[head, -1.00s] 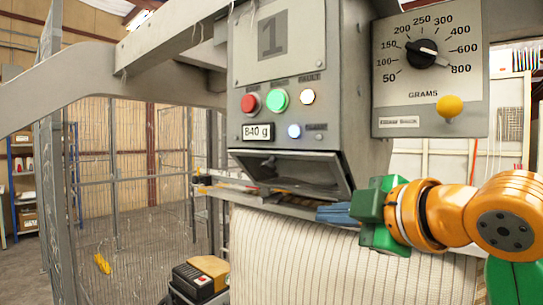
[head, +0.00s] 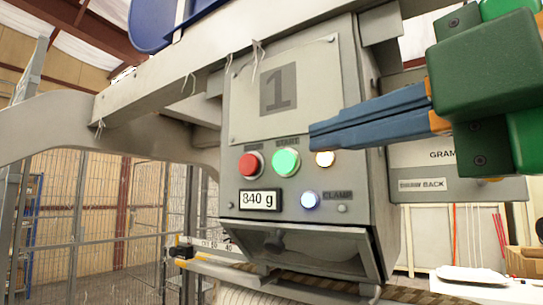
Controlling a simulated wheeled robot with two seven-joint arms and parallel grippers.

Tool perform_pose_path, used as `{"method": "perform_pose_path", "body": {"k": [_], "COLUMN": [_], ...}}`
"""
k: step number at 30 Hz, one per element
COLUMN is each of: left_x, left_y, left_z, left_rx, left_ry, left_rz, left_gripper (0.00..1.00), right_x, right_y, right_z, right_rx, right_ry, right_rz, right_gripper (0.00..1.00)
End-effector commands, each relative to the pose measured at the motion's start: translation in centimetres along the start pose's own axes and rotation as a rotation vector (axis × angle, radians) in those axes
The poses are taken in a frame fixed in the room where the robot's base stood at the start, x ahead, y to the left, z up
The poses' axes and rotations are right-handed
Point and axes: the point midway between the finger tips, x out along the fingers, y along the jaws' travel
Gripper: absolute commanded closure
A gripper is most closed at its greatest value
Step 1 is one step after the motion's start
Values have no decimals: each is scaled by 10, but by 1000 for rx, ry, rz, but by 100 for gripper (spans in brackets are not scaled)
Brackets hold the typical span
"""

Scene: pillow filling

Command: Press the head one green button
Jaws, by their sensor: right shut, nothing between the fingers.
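The head one panel (head: 236,105) is a grey box marked with a large "1". Its green button (head: 287,162), under the label START, sits to the right of a red button (head: 251,165). My right gripper (head: 312,138) comes in from the right with its blue fingers shut and empty. In the picture its tips are just right of and slightly above the green button, over the top of a lit white lamp (head: 325,158). I cannot tell how far the tips are from the panel. My left gripper does not show.
A display (head: 260,200) reads 840 g, with a lit CLAMP lamp (head: 310,200) to its right. A wire fence (head: 100,210) stands at the left.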

Motion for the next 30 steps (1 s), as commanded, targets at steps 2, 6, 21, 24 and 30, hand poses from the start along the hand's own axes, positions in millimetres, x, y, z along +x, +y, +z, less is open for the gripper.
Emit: {"method": "perform_pose_path", "body": {"k": [2,6,21,24,30], "left_x": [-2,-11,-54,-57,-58], "left_y": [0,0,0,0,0], "left_z": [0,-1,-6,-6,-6], "left_rx": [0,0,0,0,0], "left_ry": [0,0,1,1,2], "left_rz": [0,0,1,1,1], "left_gripper": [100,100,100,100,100], "right_x": [4,26,107,110,110], "right_y": [1,2,3,1,-1], "right_z": [0,0,25,34,39], "right_rx": [1,0,3,3,1], "right_ry": [0,1,-1,-1,0], "right_rz": [-2,-5,-2,-3,-1], "right_gripper": [100,100,100,100,100]}}
